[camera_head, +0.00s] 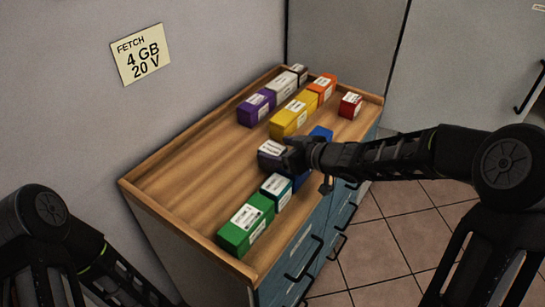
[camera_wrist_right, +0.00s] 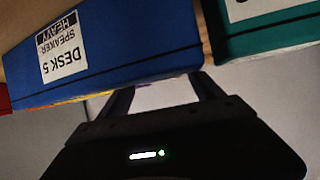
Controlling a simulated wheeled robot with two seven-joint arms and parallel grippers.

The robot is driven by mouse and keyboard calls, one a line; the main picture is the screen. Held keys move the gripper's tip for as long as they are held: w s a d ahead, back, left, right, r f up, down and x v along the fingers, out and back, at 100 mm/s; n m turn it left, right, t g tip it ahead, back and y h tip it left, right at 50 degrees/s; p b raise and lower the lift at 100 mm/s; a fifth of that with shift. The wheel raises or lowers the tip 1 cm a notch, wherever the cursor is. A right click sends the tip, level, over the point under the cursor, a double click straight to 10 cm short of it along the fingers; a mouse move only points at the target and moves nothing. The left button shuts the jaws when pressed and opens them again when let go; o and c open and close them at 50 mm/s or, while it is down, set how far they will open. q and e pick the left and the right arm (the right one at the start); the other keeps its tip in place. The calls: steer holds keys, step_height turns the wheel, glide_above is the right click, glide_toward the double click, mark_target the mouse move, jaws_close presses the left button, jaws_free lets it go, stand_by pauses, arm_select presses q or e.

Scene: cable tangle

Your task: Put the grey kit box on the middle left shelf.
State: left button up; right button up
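A pale grey box (camera_head: 281,87) with a white label stands in the back row on the wooden cabinet top, between a purple and a dark brown box. I cannot read whether it is the kit box. My right gripper (camera_head: 292,158) is over the front row, at a dark greyish-purple labelled box (camera_head: 270,154). Whether it grips this box is unclear. In the right wrist view the fingers (camera_wrist_right: 162,92) reach in beside a blue box (camera_wrist_right: 110,55), with a pale patch between them. No shelf shows. My left arm is at lower left, its gripper out of view.
The wooden top (camera_head: 190,165) has a raised rim and free room at left and middle. A note (camera_head: 141,55) hangs on the wall.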

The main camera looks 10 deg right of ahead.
mark_target(279, 151)
steer(key=c, duration=1.5)
steer(key=shift+r, duration=0.1)
step_height(279, 151, up, 10)
steer(key=p, duration=0.5)
